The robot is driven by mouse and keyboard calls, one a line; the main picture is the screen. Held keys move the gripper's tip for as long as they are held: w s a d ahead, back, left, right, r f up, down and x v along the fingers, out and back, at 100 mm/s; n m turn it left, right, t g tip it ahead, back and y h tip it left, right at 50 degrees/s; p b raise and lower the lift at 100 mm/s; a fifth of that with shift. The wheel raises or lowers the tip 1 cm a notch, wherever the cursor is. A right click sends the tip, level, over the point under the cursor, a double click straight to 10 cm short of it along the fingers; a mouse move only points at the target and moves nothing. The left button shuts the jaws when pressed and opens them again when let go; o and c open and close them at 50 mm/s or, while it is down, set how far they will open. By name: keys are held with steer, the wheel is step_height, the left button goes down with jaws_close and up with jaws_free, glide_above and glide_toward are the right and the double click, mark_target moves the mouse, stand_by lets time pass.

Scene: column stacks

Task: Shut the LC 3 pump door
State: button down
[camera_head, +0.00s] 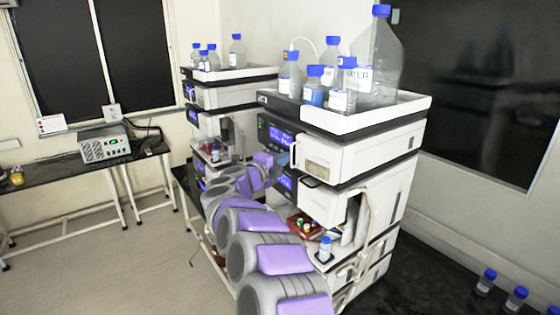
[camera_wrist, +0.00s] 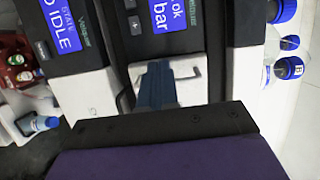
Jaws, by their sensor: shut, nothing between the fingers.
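The LC 3 stack is the nearer white instrument stack (camera_head: 385,165). Its pump unit, with a blue lit screen (camera_head: 281,136), sits just under the top tray. A white pump panel with a beige window (camera_head: 315,168) is beside the screen; I take it for the door, but cannot tell how far it stands open. In the wrist view the blue "bar" screen (camera_wrist: 171,14) is close, with a pale panel (camera_wrist: 182,78) below it. My gripper (camera_wrist: 157,68) is shut and empty, its dark blue fingers in front of that panel; contact is unclear. My arm partly hides the stack's front.
Bottles (camera_head: 373,65) stand in the top tray. Below the pump, an open bay holds red-racked vials (camera_head: 303,226), and a small blue-capped bottle (camera_head: 325,250) stands there. A second stack (camera_head: 235,95) is behind. Floor at left (camera_head: 110,255) is clear.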

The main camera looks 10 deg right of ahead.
steer(key=shift+w+d, duration=0.3)
steer(key=shift+w, duration=0.3)
steer(key=shift+d, duration=0.15)
steer(key=shift+s, duration=0.1)
